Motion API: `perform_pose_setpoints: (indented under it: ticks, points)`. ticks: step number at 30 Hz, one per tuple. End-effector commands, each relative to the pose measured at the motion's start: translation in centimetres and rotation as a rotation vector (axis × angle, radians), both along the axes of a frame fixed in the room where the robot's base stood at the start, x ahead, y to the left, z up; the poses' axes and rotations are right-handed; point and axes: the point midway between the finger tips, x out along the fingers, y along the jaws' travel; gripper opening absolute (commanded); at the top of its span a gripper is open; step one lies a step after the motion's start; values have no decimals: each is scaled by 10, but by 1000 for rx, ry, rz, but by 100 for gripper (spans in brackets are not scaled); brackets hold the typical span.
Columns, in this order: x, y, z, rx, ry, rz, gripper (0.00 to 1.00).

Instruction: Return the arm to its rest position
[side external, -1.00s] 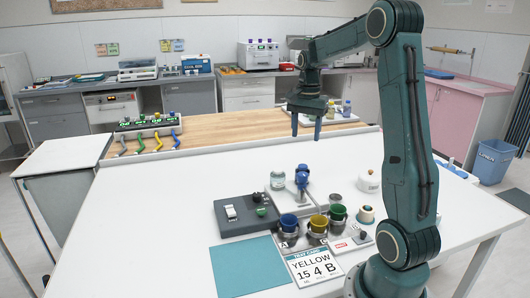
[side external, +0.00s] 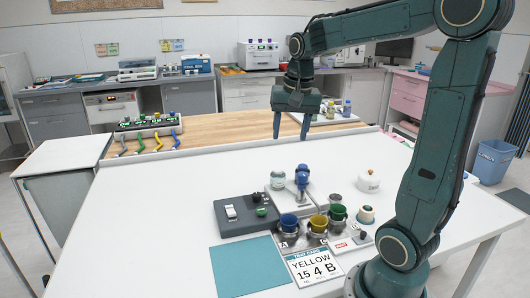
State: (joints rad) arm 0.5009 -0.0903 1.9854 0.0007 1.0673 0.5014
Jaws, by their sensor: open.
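My gripper (side external: 291,130) is open and empty. Its two fingers point down, apart from each other, above the far part of the white table (side external: 150,240). It touches nothing that I can see. My arm rises from its base at the table's right front and bends over to the gripper.
Below and nearer stand a blue device (side external: 302,180), a glass jar (side external: 277,180), a dark grey box (side external: 245,212), and blue (side external: 289,223), yellow (side external: 319,224) and green (side external: 338,212) cups. A printed card (side external: 314,267) and teal mat (side external: 250,268) lie in front. The table's left is clear.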

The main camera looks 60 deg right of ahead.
Motion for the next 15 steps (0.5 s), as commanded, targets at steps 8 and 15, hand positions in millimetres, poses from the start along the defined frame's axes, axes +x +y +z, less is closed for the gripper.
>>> perform_pose_setpoints:
  ticks: [8,15]
  points:
    - [-30,69,11,-75,-79,319,53]
    - [-64,116,7,-142,-151,589,53]
